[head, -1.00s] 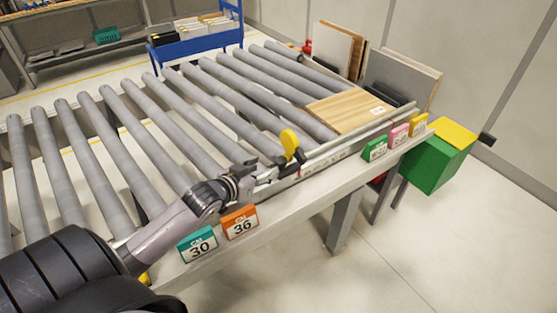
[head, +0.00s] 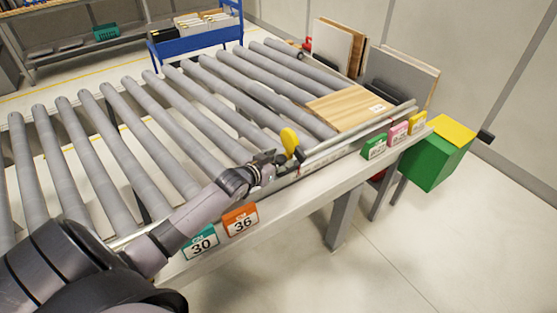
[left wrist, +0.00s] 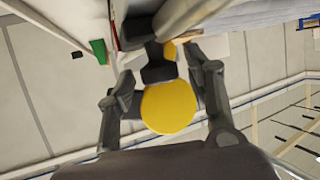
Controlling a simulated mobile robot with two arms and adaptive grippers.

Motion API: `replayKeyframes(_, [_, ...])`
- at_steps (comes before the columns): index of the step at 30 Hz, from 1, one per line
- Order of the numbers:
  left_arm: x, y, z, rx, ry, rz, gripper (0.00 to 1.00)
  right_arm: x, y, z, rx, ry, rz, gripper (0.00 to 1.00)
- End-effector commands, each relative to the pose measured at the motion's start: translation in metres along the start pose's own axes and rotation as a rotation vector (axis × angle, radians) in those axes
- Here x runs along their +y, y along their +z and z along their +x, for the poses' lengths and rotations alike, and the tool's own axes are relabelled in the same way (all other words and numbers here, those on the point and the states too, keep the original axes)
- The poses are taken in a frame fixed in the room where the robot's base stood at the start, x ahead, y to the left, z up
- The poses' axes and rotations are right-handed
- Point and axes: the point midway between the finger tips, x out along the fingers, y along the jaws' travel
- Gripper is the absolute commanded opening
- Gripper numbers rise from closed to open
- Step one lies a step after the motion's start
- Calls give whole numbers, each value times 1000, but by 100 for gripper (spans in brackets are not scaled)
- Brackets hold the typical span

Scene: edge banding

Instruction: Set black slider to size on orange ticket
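The orange ticket (head: 241,219) reads 36 and stands on the front edge of the roller table. The black slider (head: 299,154) sits on the rail at the table's front side, well to the right of that ticket, with a yellow paddle-shaped knob (head: 289,140) on it. In the left wrist view the yellow knob (left wrist: 168,107) lies between my fingers, with the black slider part (left wrist: 158,66) beyond. My left gripper (head: 272,164) is open at the slider's left; its fingers (left wrist: 163,98) show gaps on both sides of the knob. My right gripper is out of view.
A teal ticket (head: 201,243) reading 30 stands left of the orange one. Green (head: 374,146), pink (head: 398,133) and yellow (head: 417,123) tickets stand farther right. A wooden board (head: 345,108) lies on the rollers. A green box (head: 432,162) stands off the table's right end.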

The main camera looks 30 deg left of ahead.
Motion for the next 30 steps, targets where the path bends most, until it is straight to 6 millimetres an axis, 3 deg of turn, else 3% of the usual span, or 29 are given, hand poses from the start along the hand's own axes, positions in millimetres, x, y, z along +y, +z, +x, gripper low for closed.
replayKeyframes(20, [0, 0, 0, 0, 0, 0, 1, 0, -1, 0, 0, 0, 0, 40])
replayKeyframes(30, [0, 0, 0, 0, 0, 0, 0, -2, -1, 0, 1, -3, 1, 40])
